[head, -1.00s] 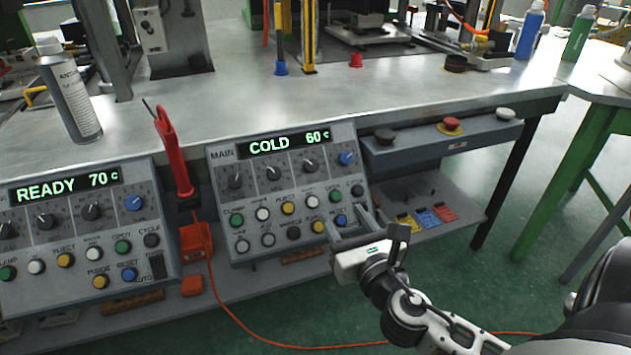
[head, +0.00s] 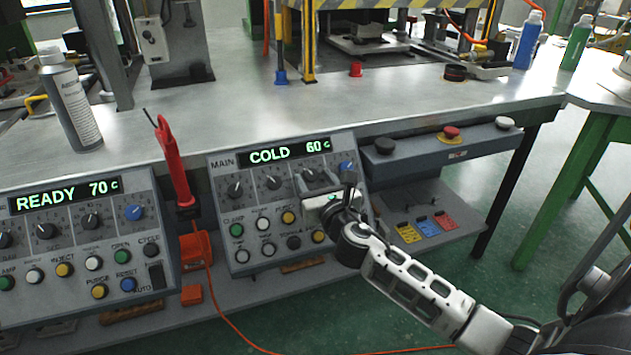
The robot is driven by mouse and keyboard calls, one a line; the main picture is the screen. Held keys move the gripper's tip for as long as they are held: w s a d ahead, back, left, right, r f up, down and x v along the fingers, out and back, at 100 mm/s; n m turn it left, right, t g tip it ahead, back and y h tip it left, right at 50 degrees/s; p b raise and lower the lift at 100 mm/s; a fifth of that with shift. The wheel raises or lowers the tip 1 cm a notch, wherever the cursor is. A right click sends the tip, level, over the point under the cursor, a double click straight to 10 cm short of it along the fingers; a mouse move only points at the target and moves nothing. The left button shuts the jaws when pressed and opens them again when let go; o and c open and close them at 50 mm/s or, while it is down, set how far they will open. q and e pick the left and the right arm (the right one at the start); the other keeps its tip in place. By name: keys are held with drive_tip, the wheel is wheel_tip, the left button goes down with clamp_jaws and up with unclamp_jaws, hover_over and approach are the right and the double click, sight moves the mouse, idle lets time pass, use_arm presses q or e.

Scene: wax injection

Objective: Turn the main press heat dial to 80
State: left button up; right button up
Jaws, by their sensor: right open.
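The main press panel (head: 222,212) is a grey sloped box under the bench edge. Its display (head: 284,152) reads COLD 60 c in green. A row of dark dials (head: 235,189) runs below the display, with a blue dial (head: 347,167) at the right end. The dial labels are too small to read. My right gripper (head: 316,179) is open at the third dial from the left and covers most of it. I cannot tell whether its fingers touch or surround that dial. My left gripper is not in view.
A second panel (head: 70,235) at left reads READY 70 c. A red tool (head: 173,160) stands between the panels, its orange cable crossing the floor. Coloured buttons sit below the dials. A grey box (head: 430,145) with a red button adjoins at right.

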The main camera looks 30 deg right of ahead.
drive_tip(key=c, duration=1)
drive_tip(key=shift+o, duration=0.2)
